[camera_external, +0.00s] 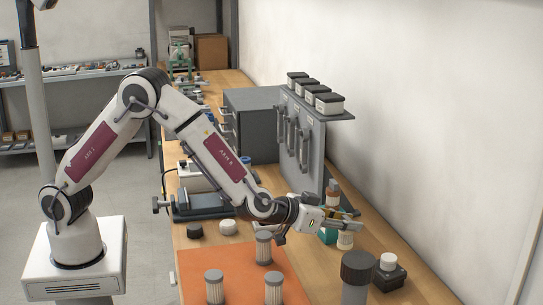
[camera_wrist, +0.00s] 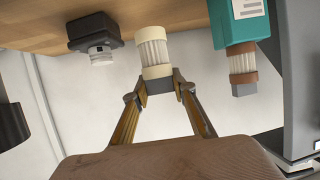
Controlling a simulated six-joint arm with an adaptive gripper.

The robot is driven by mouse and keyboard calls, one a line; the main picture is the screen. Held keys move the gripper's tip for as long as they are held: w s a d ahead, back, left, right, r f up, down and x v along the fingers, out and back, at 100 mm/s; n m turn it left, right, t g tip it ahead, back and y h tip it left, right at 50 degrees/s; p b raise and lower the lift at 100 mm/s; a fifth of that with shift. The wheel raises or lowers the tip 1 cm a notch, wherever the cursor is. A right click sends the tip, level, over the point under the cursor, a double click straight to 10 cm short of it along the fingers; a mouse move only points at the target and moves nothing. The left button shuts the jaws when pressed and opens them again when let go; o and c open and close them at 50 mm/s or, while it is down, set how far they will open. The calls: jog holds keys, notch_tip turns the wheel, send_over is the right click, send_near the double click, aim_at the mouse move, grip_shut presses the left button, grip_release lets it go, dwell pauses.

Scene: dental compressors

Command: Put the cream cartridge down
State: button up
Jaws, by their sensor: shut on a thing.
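The cream cartridge (camera_wrist: 153,54) is a white pleated cylinder with cream end caps, seen in the wrist view between my fingertips. My gripper (camera_wrist: 161,86) is shut on its near end. In the external view my gripper (camera_external: 352,223) is over the right part of the bench, and the cartridge (camera_external: 345,240) hangs upright below the fingers. Its lower end is close to the bench top; I cannot tell whether it touches. A teal housing (camera_wrist: 238,22) with a brown-ringed pleated cartridge (camera_wrist: 242,63) stands beside it, apart from it.
A black block with a white cap (camera_external: 388,272) and a dark-capped grey cylinder (camera_external: 356,278) stand near the front right. Several grey pleated cartridges stand on an orange mat (camera_external: 240,268). A grey panel with handles (camera_external: 304,145) stands behind. Bare wood lies along the wall.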

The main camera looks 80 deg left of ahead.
jog(key=w+a+r+n+y, duration=0.1)
jog(key=w+a+r, duration=0.1)
jog(key=w, duration=0.5)
jog(key=w+a+r+n+y, duration=0.1)
jog(key=w+a+y, duration=0.1)
jog(key=w+a, duration=0.2)
jog(key=w, duration=0.2)
jog(key=shift+w+r+n+g, duration=0.35)
jog(key=shift+w+n+g, duration=0.05)
notch_tip(320, 180, down, 6)
dwell(0.8)
jog(key=shift+f, duration=0.15)
jog(key=shift+f, duration=1.85)
jog(key=shift+f, duration=0.15)
